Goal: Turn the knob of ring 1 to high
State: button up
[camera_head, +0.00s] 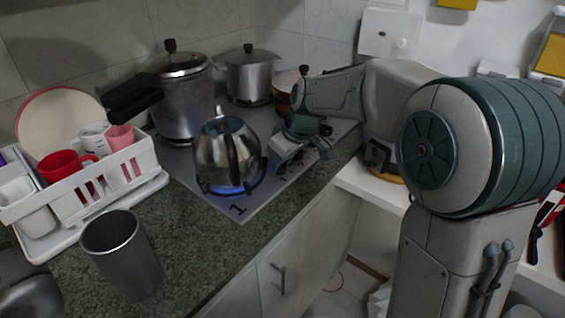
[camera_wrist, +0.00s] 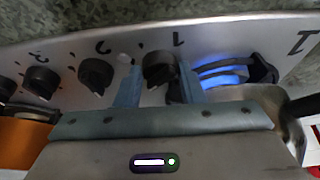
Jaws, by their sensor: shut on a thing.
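The ring 1 knob (camera_wrist: 160,68) is black and sits beside the printed "1" on the hob's control strip in the wrist view. My gripper (camera_wrist: 160,82) has one finger on each side of this knob and is shut on it. In the head view my gripper (camera_head: 290,158) is over the right side of the hob (camera_head: 232,208), and it hides the knob there. A blue flame (camera_wrist: 222,76) burns at ring 1 in the wrist view. It also shows in the head view (camera_head: 222,189) under a steel kettle (camera_head: 213,150).
Other black knobs (camera_wrist: 95,75) line the strip. A pressure cooker (camera_head: 187,100) and a pot (camera_head: 250,75) stand at the back of the hob. A dish rack (camera_head: 100,190) and metal cup (camera_head: 122,260) stand left. The counter's front edge (camera_head: 250,255) runs below the hob.

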jog(key=shift+f+m, duration=0.1)
jog(key=shift+m, duration=0.3)
jog(key=o, duration=1)
jog(key=shift+s, duration=0.1)
jog(key=shift+r, duration=0.2)
jog(key=p+v, duration=0.1)
jog(key=v, duration=1.2)
jog(key=shift+s+r, duration=0.2)
jog(key=shift+r, duration=0.05)
jog(key=s+d+f+m+h+p, duration=0.1)
jog(key=s+d+m+p, duration=0.3)
jog(key=s, duration=0.6)
jog(key=s+d+f+m+h+p, duration=0.2)
jog(key=s+d+f+m+p, duration=0.2)
jog(key=s+d, duration=0.4)
jog(key=s+m, duration=0.1)
jog(key=s, duration=0.2)
jog(key=shift+s+f+m+h, duration=0.25)
jog(key=shift+m+h, duration=0.05)
